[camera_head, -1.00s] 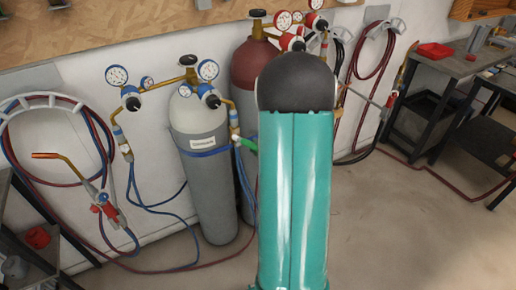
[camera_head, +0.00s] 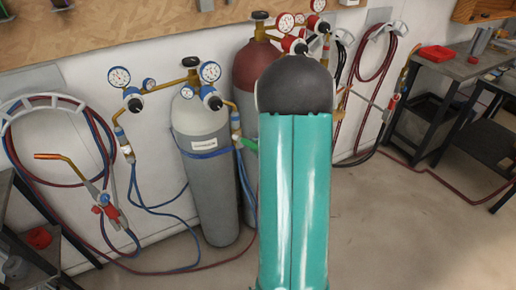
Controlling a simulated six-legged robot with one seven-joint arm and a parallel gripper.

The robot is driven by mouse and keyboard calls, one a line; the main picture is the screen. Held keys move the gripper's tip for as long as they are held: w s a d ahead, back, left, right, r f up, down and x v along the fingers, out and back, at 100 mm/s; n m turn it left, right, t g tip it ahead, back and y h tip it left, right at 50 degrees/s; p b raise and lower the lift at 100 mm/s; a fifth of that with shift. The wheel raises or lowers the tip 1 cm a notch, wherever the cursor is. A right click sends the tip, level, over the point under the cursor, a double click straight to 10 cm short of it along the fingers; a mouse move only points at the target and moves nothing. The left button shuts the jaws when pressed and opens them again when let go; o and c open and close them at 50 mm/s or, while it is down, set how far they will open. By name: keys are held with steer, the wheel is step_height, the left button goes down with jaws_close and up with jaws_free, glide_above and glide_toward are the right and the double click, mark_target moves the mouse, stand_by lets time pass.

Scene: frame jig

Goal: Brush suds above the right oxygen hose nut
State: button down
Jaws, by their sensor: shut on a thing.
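The grey oxygen cylinder (camera_head: 207,180) stands at the wall. Brass pipework on top carries a left regulator (camera_head: 133,101) and a right regulator (camera_head: 211,99), each with white dials. The brass fitting with the right oxygen hose nut (camera_head: 235,121) hangs to the right of the right regulator, with a blue hose below. A small green piece (camera_head: 250,145) pokes out from behind my arm, close to the lower end of that fitting. It may be part of the brush, but I cannot tell, nor whether it touches. My gripper is hidden behind my teal arm. No suds can be made out.
A dark red cylinder (camera_head: 254,72) stands behind, partly covered by my arm. A torch (camera_head: 105,205) and coiled hoses hang at the left. More hoses (camera_head: 375,62) hang at the right, near a dark table (camera_head: 447,66). Bare floor (camera_head: 395,225) is clear at the right.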

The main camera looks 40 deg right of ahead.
steer(key=shift+w, duration=0.15)
steer(key=shift+d, duration=0.15)
stand_by(1.4)
steer(key=s+a, duration=0.2)
steer(key=s, duration=0.3)
steer(key=shift+s, duration=0.35)
stand_by(0.4)
